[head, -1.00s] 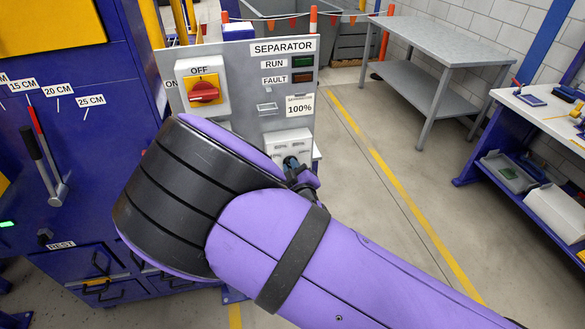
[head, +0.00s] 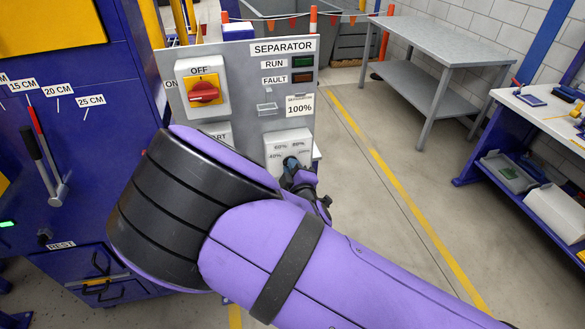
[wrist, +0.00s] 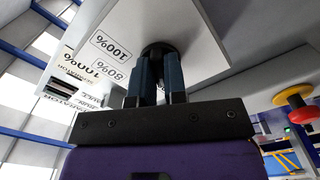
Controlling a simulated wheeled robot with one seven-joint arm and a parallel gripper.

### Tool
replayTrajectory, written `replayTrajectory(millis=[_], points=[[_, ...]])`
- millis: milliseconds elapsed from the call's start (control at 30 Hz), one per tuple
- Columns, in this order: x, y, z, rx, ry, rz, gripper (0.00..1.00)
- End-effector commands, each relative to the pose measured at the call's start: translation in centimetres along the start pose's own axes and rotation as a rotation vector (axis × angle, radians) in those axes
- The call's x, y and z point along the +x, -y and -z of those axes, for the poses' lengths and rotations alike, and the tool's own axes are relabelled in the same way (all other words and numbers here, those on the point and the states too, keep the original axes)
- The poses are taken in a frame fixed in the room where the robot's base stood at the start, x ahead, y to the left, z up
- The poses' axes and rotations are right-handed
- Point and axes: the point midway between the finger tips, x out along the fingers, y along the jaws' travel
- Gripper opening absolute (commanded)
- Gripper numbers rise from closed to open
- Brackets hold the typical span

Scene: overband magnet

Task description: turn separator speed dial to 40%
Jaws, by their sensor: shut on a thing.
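The separator speed dial sits on a white box (head: 279,147) at the lower right of the grey separator panel (head: 238,62). Percent labels show around it in the head view. In the wrist view the dark round dial (wrist: 158,50) lies between my gripper's (wrist: 160,75) blue fingers, with labels 100% and 80% beside it. My gripper is shut on the dial; in the head view it (head: 292,165) meets the box, and my arm hides part of the dial. A display plate (head: 299,106) above reads 100%. The dial's pointer cannot be made out.
A red rotary switch (head: 204,92) marked OFF is at the panel's upper left. RUN (head: 302,62) and FAULT (head: 302,77) lamps are at upper right. A blue cabinet (head: 75,150) with a red-tipped lever stands left. A grey table (head: 440,55) stands right; the floor between is clear.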

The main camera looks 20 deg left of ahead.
Motion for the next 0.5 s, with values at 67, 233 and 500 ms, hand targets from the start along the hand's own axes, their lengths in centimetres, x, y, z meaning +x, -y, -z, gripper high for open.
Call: replayTrajectory(millis=[67,233,500], points=[[-0.04,0.06,-0.02,0.0,0.001,0.001,0.0],[-0.04,0.06,-0.01,0.001,0.001,0.001,0.36],[-0.05,0.03,0.0,0.001,0.0,0.001,0.38]])
